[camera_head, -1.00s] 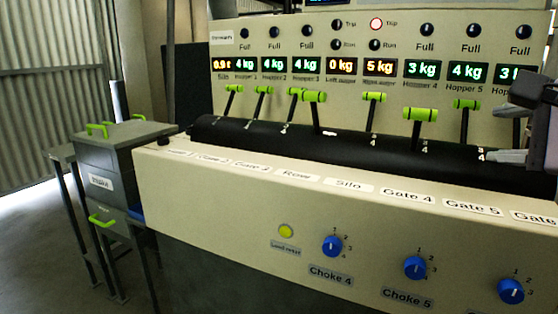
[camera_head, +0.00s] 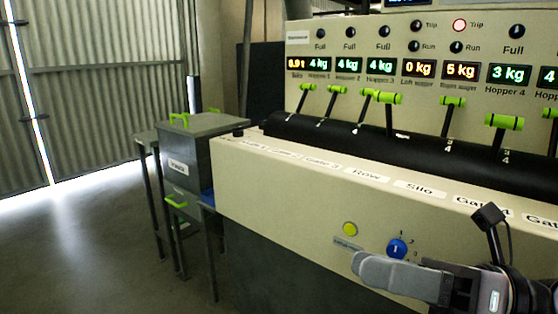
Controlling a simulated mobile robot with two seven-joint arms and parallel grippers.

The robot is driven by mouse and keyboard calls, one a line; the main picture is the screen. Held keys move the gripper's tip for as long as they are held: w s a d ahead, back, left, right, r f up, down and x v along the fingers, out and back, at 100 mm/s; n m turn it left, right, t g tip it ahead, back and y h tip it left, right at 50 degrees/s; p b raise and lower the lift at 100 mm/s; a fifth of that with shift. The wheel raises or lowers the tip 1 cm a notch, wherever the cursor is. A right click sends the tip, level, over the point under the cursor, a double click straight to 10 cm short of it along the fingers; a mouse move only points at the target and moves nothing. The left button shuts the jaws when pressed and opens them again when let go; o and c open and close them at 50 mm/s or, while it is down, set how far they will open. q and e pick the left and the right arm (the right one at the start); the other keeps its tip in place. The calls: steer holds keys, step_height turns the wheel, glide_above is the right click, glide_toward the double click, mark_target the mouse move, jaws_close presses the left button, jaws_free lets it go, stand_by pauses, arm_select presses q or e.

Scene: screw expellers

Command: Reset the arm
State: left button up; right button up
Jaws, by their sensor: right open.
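My right gripper (camera_head: 366,268) is at the lower right, in front of the console's front panel, with its grey fingers pointing left. It is open and nothing shows between its fingers. It overlaps the area just below a blue choke knob (camera_head: 397,249) and hides part of the panel and its labels. My left gripper is not in view.
The cream control console (camera_head: 290,190) fills the right side, with several green-handled levers (camera_head: 386,98) along a black curved cover and lit weight displays above. A yellow button (camera_head: 350,229) is on its front. A grey bin (camera_head: 205,125) stands at its left end. The floor (camera_head: 90,240) at left is clear.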

steer(key=w+d+f+m+t+h, duration=0.3)
steer(key=f+m+t+h, duration=0.3)
steer(key=m, duration=0.8)
steer(key=w+d+f+m+t+h, duration=0.35)
steer(key=f+m+t, duration=0.45)
steer(key=m, duration=0.6)
steer(key=s+f+m+g+h, duration=0.25)
steer(key=s+f+m, duration=0.2)
steer(key=f, duration=0.35)
steer(key=s+f+m+g+h, duration=0.25)
steer(key=s+f+m, duration=0.2)
steer(key=f, duration=0.45)
steer(key=s+f+m+g+h, duration=0.25)
steer(key=f+m, duration=0.25)
steer(key=f, duration=0.3)
arm_select(q)
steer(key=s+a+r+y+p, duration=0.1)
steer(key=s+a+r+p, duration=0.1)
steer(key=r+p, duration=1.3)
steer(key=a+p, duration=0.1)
steer(key=p, duration=0.4)
arm_select(e)
step_height(320, 180, up, 16)
steer(key=s+d, duration=0.2)
steer(key=shift+d+f+g, duration=0.15)
steer(key=shift+f+g, duration=0.05)
steer(key=shift+g, duration=0.25)
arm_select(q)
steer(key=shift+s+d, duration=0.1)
